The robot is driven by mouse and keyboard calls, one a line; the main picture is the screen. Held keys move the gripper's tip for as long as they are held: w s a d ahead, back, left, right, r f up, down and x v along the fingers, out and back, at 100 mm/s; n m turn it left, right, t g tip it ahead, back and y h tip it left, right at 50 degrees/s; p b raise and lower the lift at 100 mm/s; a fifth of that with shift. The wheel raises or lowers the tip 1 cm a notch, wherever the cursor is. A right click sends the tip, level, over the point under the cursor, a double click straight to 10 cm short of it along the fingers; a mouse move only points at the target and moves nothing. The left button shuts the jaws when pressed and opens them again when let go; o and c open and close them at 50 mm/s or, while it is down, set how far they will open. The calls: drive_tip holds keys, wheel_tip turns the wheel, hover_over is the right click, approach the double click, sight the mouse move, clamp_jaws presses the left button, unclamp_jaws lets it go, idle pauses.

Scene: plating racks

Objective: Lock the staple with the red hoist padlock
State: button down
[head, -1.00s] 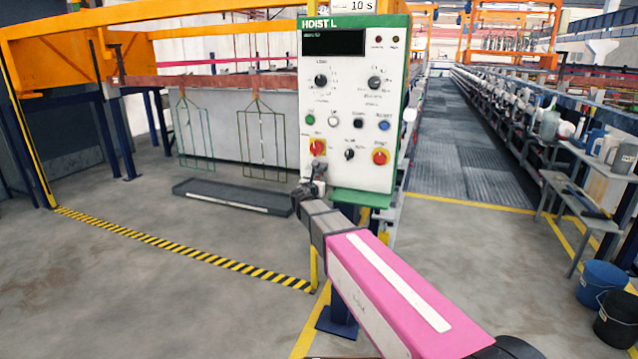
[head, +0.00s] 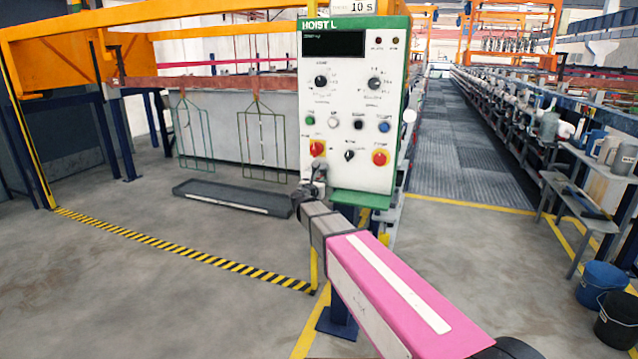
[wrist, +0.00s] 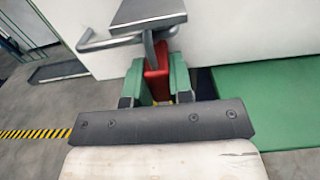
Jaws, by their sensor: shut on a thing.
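The red padlock (wrist: 156,84) is upright between the two green fingers of my gripper (wrist: 158,88), which is shut on it. Its grey shackle (wrist: 149,48) rises toward a flat grey metal plate (wrist: 148,14) and a bent grey bar (wrist: 108,41) at the white cabinet wall. These look like the staple hardware. The plate hides the shackle's top, so I cannot tell whether the shackle passes through the staple. In the head view my gripper (head: 318,181) is at the lower left of the HOIST L panel (head: 343,109), below a red switch (head: 316,149); the padlock is too small to make out.
A green ledge (head: 361,199) runs under the panel, close to the right of my gripper. A grey tray (head: 233,197) lies on the floor to the left, below hanging wire racks (head: 264,143). Open floor with a yellow-black stripe (head: 180,248) lies at left.

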drive_tip(key=c, duration=0.9)
unclamp_jaws()
